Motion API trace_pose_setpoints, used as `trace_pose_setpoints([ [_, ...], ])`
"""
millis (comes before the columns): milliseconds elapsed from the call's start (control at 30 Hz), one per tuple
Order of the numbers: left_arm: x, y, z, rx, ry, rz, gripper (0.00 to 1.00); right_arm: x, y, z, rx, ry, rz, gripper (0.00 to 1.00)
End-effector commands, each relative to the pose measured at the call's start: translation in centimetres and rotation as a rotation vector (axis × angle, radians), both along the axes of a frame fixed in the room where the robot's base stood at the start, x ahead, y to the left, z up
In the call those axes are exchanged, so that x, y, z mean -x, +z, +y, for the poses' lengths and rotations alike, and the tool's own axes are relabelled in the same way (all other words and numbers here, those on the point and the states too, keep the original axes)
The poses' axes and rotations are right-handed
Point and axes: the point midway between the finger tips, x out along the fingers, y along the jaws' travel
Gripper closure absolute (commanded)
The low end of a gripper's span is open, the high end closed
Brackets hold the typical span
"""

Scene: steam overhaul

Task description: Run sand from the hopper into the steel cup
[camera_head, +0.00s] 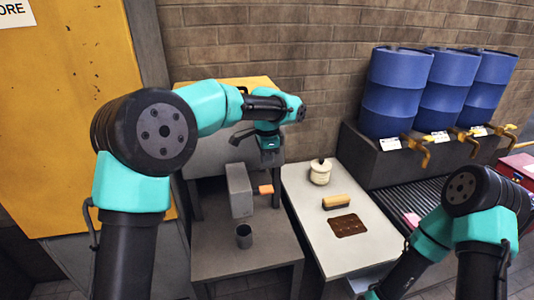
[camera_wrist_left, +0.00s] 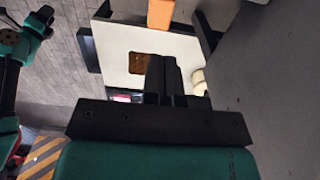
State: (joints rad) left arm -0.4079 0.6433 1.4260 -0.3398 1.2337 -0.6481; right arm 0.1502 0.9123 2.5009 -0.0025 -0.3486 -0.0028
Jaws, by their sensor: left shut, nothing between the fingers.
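The grey hopper (camera_head: 204,150) has a yellow rim and stands at the back, left of centre. A grey box-like spout (camera_head: 239,190) shows at its front, with an orange tab (camera_head: 266,190) at its right side. The dark steel cup (camera_head: 244,236) stands upright on the grey stand below the spout; its inside is too dark to read. My left gripper (camera_head: 269,158) hangs in front of the hopper, above the orange tab. In the left wrist view its fingers (camera_wrist_left: 168,78) are shut and empty, and the orange tab (camera_wrist_left: 160,14) shows beyond them, apart. My right gripper is not in view.
The pale table (camera_head: 374,256) to the right holds a cream pot (camera_head: 320,172), a brush (camera_head: 336,202) and a brown mat (camera_head: 347,226). Blue drums (camera_head: 398,92) with brass taps stand at the back right. My right arm is at the lower right.

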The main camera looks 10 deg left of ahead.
Motion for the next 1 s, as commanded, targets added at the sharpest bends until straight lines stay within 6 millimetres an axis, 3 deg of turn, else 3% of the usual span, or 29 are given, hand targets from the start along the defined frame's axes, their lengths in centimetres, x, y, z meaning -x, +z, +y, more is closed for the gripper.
trace_pose_setpoints([
  [500, 0.0, -8.6, 0.0, -0.001, 0.0, 0.004, 1.0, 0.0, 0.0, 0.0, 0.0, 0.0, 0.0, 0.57],
  [700, 0.0, -9.8, 0.0, 0.0, -0.001, 0.001, 1.0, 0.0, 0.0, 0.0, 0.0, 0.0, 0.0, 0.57],
  [1000, 0.0, -9.9, 0.0, 0.001, 0.0, 0.001, 1.0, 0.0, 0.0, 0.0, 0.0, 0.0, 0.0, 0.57],
])
